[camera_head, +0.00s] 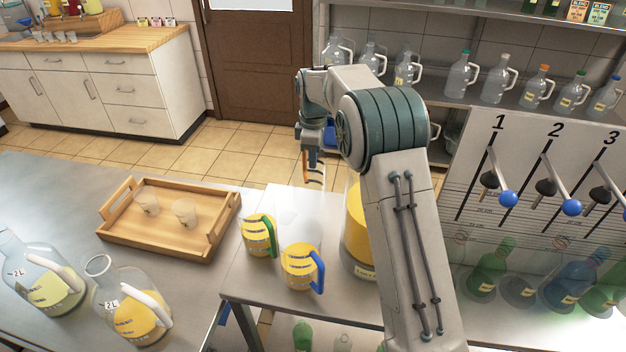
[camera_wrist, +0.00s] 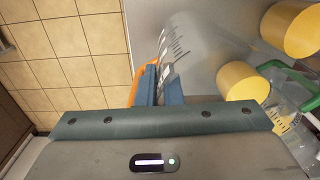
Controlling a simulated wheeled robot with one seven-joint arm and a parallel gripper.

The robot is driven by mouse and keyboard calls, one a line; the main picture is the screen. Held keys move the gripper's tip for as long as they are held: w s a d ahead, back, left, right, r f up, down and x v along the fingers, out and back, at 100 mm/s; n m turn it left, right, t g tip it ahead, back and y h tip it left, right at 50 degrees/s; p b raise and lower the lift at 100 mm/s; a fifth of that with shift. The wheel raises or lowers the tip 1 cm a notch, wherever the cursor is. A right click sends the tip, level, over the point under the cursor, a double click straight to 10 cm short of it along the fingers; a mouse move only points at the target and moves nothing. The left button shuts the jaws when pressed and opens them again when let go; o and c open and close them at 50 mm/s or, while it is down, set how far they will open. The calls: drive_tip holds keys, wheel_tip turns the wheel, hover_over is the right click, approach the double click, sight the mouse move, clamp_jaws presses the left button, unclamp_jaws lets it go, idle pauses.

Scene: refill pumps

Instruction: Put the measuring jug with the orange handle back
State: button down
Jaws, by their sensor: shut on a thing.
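The measuring jug (camera_wrist: 195,45) with the orange handle (camera_wrist: 143,78) shows in the wrist view as a clear body with dark scale marks, and it looks empty. My gripper (camera_wrist: 162,80) is shut on this jug at its handle side. In the head view my gripper (camera_head: 314,168) is above the far edge of the metal table, beyond the two other jugs. The clear jug is hard to make out there, and I cannot tell whether it touches the table.
A yellow-filled jug with a green handle (camera_head: 258,236) and one with a blue handle (camera_head: 300,266) stand nearby. A large yellow container (camera_head: 357,230) is partly behind my arm. A wooden tray (camera_head: 168,248) holds two clear cups. Numbered levers (camera_head: 508,198) stand right.

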drive_tip(key=shift+f+p, duration=0.35)
drive_tip(key=shift+f, duration=2.25)
drive_tip(key=c, duration=1.6)
unclamp_jaws()
wheel_tip(320, 180, up, 12)
drive_tip(key=shift+r+b, duration=0.15)
drive_tip(key=shift+b, duration=0.55)
